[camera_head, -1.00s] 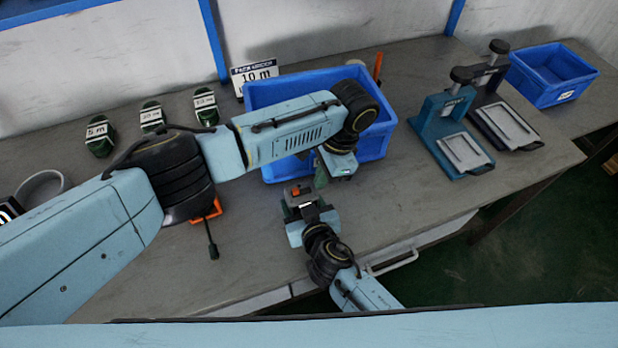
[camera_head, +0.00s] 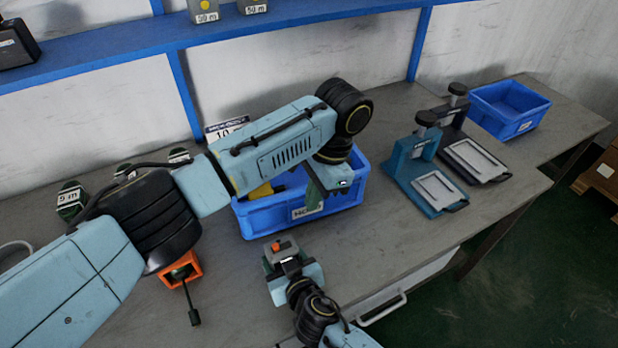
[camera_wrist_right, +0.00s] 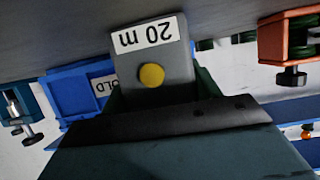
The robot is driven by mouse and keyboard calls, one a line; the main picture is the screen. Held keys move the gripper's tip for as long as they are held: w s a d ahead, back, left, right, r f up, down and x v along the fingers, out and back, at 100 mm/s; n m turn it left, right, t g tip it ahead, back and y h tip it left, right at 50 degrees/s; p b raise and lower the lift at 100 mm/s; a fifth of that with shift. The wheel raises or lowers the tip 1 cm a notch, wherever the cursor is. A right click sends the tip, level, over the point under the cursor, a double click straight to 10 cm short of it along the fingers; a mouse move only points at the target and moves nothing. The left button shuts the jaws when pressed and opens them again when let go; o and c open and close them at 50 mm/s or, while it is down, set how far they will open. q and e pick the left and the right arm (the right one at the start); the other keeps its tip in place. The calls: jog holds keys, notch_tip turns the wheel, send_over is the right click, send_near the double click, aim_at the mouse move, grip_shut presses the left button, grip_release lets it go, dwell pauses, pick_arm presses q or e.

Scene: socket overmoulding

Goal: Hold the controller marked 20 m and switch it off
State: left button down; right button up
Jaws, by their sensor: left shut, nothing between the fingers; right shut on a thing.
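The controller (camera_head: 281,251) is a small grey box with an orange-red switch on top, held above the table's front edge. In the right wrist view the controller (camera_wrist_right: 151,55) shows an upside-down "20 m" label and a round yellow spot. My right gripper (camera_head: 289,265) is shut on it; a dark green finger (camera_wrist_right: 205,83) shows beside the box. My left gripper (camera_head: 316,188) is shut and empty, above the front of the blue bin, up and to the right of the controller and apart from it. The switch's exact position is too small to tell.
The blue bin (camera_head: 273,219) stands behind the controller, with something yellow inside. An orange fixture (camera_head: 184,270) with a lever is at the left. Clamp stands (camera_head: 427,181) and another blue bin (camera_head: 510,108) are at the right. Green-cased pieces line the back left. A shelf runs above.

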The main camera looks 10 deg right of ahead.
jog(key=o, duration=1.1)
